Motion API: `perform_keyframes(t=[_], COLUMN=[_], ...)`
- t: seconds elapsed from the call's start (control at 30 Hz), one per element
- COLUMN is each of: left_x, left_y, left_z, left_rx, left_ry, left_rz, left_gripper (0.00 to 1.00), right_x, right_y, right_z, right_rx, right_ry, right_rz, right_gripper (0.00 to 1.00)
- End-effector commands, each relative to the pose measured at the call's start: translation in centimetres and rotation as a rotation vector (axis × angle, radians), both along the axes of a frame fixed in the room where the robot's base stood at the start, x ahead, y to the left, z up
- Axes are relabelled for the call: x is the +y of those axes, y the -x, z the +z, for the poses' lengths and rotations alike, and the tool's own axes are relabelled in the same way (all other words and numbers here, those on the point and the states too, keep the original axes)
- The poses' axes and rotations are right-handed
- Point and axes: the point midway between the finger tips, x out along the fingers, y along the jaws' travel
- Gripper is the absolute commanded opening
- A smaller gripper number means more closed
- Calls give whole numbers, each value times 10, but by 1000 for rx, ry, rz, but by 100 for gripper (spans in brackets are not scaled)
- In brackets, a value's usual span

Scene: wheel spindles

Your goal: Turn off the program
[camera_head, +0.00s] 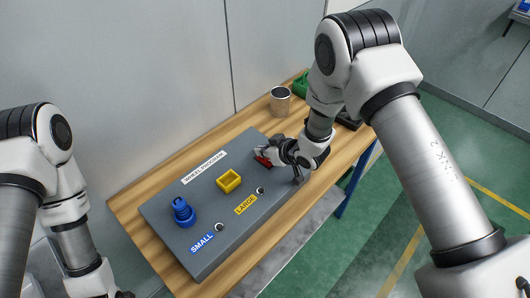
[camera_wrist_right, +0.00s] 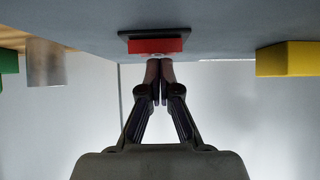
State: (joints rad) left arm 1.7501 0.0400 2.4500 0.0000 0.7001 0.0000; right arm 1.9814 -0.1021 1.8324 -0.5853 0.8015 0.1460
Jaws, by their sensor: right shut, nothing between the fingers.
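A grey control box (camera_head: 165,205) labelled "WHEEL PROGRAM" lies on a wooden table. A red switch on a black base (camera_head: 263,161) sits at its far right end. It also shows in the right wrist view (camera_wrist_right: 155,46). My right gripper (camera_head: 272,155) is at the red switch, partly covering it in the head view. In the wrist view its fingertips (camera_wrist_right: 160,66) are together and empty, right by the switch's edge; I cannot tell whether they touch it. My left gripper is out of view; only left arm links show.
A metal cup (camera_head: 280,101) and a green container (camera_head: 301,84) stand at the table's far end. A grey wall runs behind the table.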

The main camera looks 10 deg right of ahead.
Motion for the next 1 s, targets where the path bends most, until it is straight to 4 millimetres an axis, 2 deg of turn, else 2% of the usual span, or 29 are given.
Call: perform_keyframes(t=[0.33, 0.47, 0.57, 0.6, 0.7, 0.9, 1.0], left_x=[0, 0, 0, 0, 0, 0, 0], left_y=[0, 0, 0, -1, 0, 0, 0], left_z=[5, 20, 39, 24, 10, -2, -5], left_rx=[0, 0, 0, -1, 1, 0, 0], left_ry=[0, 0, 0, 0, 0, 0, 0], left_rz=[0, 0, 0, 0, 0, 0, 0], left_gripper=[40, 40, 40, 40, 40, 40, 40], right_x=[0, 1, 1, -3, -12, -27, -31], right_y=[-1, -3, -5, 0, 13, 36, 43], right_z=[6, 27, 51, 48, 66, 101, 112], right_rx=[-1, -1, -2, 0, -2, -4, -1], right_ry=[0, 0, 1, 0, 0, -2, 0], right_rz=[-1, -2, -5, -7, -9, -7, -7], right_gripper=[0, 0, 0, 0, 0, 0, 0])
